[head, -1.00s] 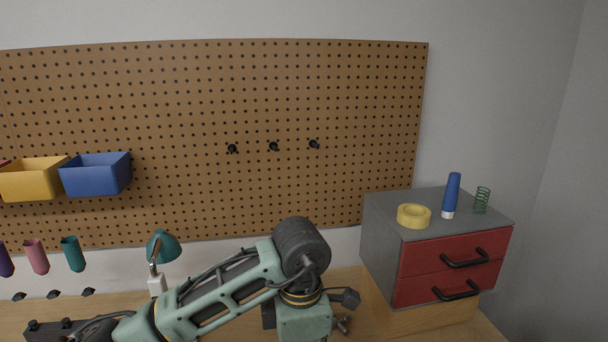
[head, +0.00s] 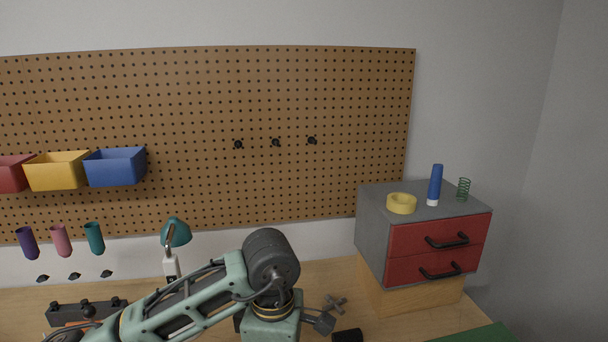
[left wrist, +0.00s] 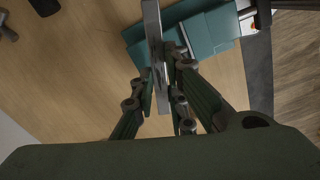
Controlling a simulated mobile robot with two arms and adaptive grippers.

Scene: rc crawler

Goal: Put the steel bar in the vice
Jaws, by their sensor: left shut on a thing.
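The steel bar (left wrist: 152,22) is a long flat grey piece in the left wrist view. My left gripper (left wrist: 161,78) is shut on it, and the bar sticks out past both sides of the fingers. The teal vice (left wrist: 208,34) lies behind the bar in that view. The bar crosses in front of its left part; I cannot tell whether the bar is between the jaws or above them. In the head view my left arm shows, but its fingers, the bar and the vice are out of frame. My right gripper is not seen.
A grey drawer cabinet with red drawers (head: 408,238) stands at the right, with yellow tape (head: 401,204), a blue bottle (head: 435,183) and a green spring (head: 464,189) on top. A teal lamp (head: 177,233) stands behind my arm. Bins (head: 115,168) hang on the pegboard (head: 330,100).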

